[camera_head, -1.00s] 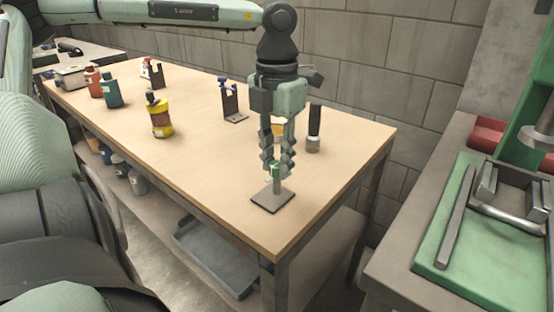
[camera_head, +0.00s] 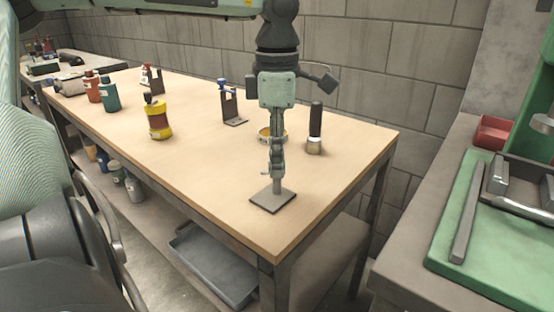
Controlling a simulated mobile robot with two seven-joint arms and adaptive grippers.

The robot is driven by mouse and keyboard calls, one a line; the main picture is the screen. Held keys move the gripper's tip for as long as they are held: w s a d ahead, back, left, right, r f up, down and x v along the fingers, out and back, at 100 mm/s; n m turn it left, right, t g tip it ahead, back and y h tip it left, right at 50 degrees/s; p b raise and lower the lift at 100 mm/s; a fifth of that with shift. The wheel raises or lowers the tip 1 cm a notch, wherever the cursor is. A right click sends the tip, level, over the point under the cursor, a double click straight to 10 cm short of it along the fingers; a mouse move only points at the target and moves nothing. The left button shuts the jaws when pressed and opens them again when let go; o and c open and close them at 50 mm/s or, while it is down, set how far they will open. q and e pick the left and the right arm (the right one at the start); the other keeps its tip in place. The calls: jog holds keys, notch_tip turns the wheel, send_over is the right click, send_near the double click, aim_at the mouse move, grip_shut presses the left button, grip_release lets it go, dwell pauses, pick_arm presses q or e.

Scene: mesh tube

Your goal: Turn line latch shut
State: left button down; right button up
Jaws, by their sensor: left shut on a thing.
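The line latch stands on a short post with a dark square base plate (camera_head: 272,201) near the table's front right corner. My left gripper (camera_head: 277,172) points straight down over it and is seen edge-on. Its fingers are shut on the latch at the top of the post. The fingers hide the latch, so I cannot see its angle. My right gripper is not in view.
A black-handled brush (camera_head: 315,128) stands close to the right of the gripper. A yellow tape roll (camera_head: 268,134) lies behind it. A bracket with a blue top (camera_head: 229,103), a yellow can (camera_head: 159,119) and a teal bottle (camera_head: 109,95) stand farther left. The green machine bed (camera_head: 470,230) is at right.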

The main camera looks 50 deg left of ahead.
pick_arm(q)
jog(key=m, duration=0.3)
jog(key=shift+m, duration=2.3)
jog(key=c, duration=1.3)
grip_release()
jog(key=shift+o, duration=0.2)
jog(key=shift+r, duration=0.15)
notch_tip(320, 180, up, 12)
